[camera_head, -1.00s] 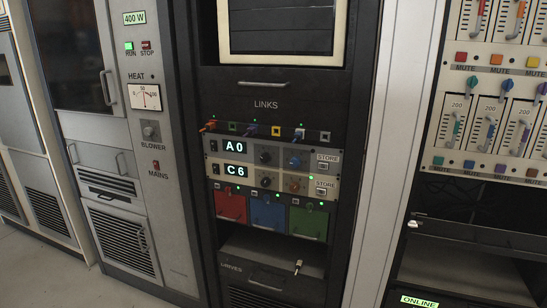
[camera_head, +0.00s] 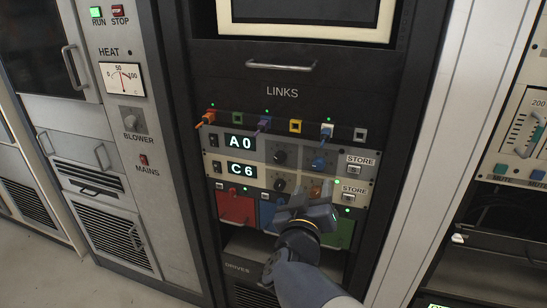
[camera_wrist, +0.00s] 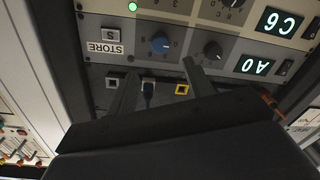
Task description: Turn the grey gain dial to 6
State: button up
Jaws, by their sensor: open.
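No dial in view is itself plainly grey. The upper unit has a grey front (camera_head: 254,137) and shows A0 (camera_head: 240,142); it carries a black dial (camera_head: 280,157) and a blue dial (camera_head: 318,163). The cream unit below shows C6 (camera_head: 241,170), with a black dial (camera_head: 280,185) and an orange dial (camera_head: 316,191). My gripper (camera_head: 306,203) is open and empty, in front of the rack and just below the orange dial in the head view. In the upside-down wrist view, the blue dial (camera_wrist: 160,43) lies beyond the spread fingers (camera_wrist: 158,84), apart from them. Its pointer setting is too small to read.
STORE buttons (camera_head: 354,169) sit right of the dials. Red (camera_head: 236,209) and green (camera_head: 339,234) drawers lie below. A grey BLOWER knob (camera_head: 131,117) is on the left cabinet.

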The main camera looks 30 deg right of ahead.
aim_at(318, 166)
jog(key=b+x, duration=0.2)
jog(key=x, duration=0.2)
jog(key=b+x, duration=0.2)
jog(key=x, duration=0.2)
jog(key=shift+f, duration=0.25)
jog(key=shift+w+d+r, duration=0.15)
jog(key=shift+w+d, duration=0.2)
jog(key=shift+d, duration=0.1)
jog(key=shift+c, duration=0.2)
jog(key=shift+b, duration=0.3)
jog(key=c, duration=0.9)
